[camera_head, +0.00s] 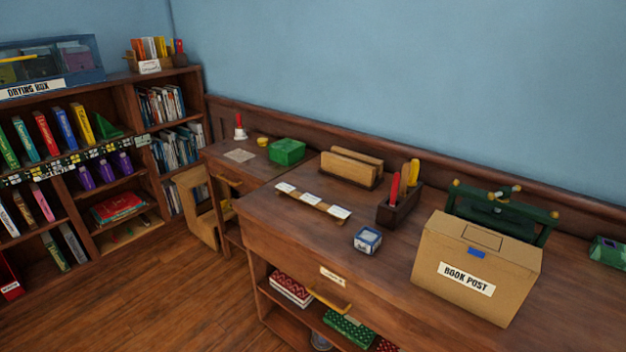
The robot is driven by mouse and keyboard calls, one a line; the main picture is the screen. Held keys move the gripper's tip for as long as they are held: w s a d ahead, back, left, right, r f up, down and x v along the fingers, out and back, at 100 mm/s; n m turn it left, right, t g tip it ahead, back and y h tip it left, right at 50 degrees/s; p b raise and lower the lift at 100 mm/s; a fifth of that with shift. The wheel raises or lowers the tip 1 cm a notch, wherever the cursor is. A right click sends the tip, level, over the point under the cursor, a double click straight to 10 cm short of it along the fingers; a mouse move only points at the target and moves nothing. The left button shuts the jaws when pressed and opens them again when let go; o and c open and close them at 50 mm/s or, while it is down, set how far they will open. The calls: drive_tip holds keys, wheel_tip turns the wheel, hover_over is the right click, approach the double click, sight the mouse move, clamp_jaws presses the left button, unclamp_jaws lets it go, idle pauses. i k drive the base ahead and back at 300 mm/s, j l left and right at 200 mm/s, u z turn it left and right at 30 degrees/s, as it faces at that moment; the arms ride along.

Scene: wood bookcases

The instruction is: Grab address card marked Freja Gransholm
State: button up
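Three small white cards sit in a row on a low wooden strip (322,208) on the desk: a left card (285,187), a middle card (308,198) and a right card (339,212). Each has dark marks too small to read, so I cannot tell which bears the name Freja Gransholm. My gripper is not in view.
On the desk (290,232) are a cardboard box labelled "BOOK POST" (475,265), a small blue-and-white box (367,240), a dark tool holder (399,207), a wooden rack (350,168) and a green press (500,208). A bookcase (128,105) stands left. Floor (150,290) in front is clear.

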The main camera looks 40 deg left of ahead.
sight(287, 188)
drive_tip(key=u, duration=0.65)
drive_tip(key=i+j+u, duration=0.15)
drive_tip(key=i+u, duration=0.15)
drive_tip(key=u, duration=0.15)
drive_tip(key=i+u, duration=0.65)
drive_tip(key=u, duration=0.25)
